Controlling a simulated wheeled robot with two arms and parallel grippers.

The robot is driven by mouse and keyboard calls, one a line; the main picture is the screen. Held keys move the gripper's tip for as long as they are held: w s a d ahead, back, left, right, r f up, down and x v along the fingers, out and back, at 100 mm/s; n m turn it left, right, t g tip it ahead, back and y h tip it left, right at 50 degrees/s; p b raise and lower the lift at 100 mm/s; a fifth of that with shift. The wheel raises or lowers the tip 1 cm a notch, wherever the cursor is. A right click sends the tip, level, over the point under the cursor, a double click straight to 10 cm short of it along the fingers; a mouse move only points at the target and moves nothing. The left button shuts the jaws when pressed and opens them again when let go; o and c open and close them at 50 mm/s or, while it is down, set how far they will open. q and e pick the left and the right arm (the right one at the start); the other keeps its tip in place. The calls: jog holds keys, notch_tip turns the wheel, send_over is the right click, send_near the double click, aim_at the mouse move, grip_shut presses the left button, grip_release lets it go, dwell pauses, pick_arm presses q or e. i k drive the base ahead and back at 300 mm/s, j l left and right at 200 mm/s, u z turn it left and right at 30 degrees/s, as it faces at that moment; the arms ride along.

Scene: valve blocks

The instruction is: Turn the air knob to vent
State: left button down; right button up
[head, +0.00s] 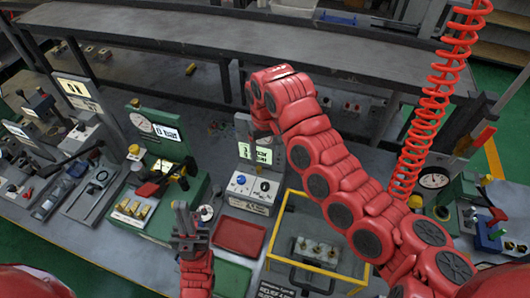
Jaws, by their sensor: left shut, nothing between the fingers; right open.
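I cannot read which control is the air knob. A white-fronted box (250,192) in the middle has a blue knob (240,180) and a white dial (265,186) under a lit display (255,153). My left gripper (181,207) is shut and empty, fingers up, left of the white-fronted box. My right arm crosses from the right; its gripper end (258,122) is by the top of the display panel, open, its fingers mostly hidden behind the red wrist.
A red tray (240,236) lies in front of the white-fronted box. A yellow frame (276,228) surrounds several fittings beside it. A red coiled hose (425,115) hangs at the right.

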aim_at(265, 187)
jog(key=k, duration=1)
